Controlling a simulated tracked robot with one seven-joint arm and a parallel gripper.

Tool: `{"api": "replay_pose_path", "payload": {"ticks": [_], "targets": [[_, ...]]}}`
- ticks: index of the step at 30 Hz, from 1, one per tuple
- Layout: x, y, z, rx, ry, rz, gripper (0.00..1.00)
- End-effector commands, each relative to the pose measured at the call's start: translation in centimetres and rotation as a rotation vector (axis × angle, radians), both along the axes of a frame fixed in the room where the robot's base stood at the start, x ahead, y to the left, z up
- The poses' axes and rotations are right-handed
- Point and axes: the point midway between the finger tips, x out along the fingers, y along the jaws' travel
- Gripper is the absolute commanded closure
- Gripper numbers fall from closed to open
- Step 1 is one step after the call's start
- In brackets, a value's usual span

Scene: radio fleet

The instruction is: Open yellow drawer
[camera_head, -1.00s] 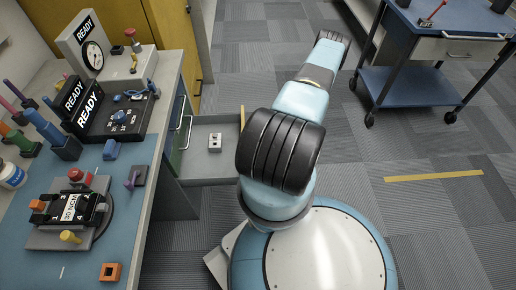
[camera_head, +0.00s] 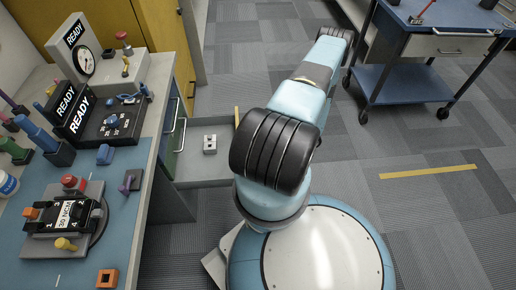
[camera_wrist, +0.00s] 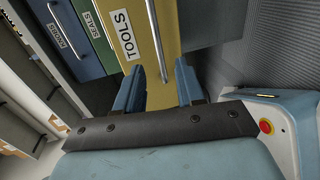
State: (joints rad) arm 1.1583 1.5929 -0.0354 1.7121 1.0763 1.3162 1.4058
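The yellow drawer front, labelled TOOLS (camera_wrist: 130,32), fills the upper middle of the wrist view, with a silver bar handle (camera_wrist: 155,38) along it. In the head view the yellow drawer (camera_head: 204,169) stands pulled out from the bench, with its grey inside showing and its yellow front seen as a thin edge. My gripper (camera_wrist: 159,72) is open in the wrist view, its two blue fingers apart. The handle's near end shows between them; I cannot see contact. In the head view my arm hides the gripper.
A small grey block (camera_head: 210,144) lies in the drawer. The bench (camera_head: 119,205) with several devices is at the left.

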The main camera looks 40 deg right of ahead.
Motion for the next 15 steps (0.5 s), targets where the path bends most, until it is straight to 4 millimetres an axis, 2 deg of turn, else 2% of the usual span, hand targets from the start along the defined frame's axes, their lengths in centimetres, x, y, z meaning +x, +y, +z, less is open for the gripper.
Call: {"api": "replay_pose_path", "payload": {"ticks": [3, 9, 15], "targets": [[-1.4, -2.0, 0.4, -0.003, 0.001, -0.002, 0.62], [-3.1, -4.2, 1.0, -0.002, 0.001, -0.001, 0.62], [-3.8, -5.2, 1.2, 0.000, 0.002, 0.001, 0.62]]}}
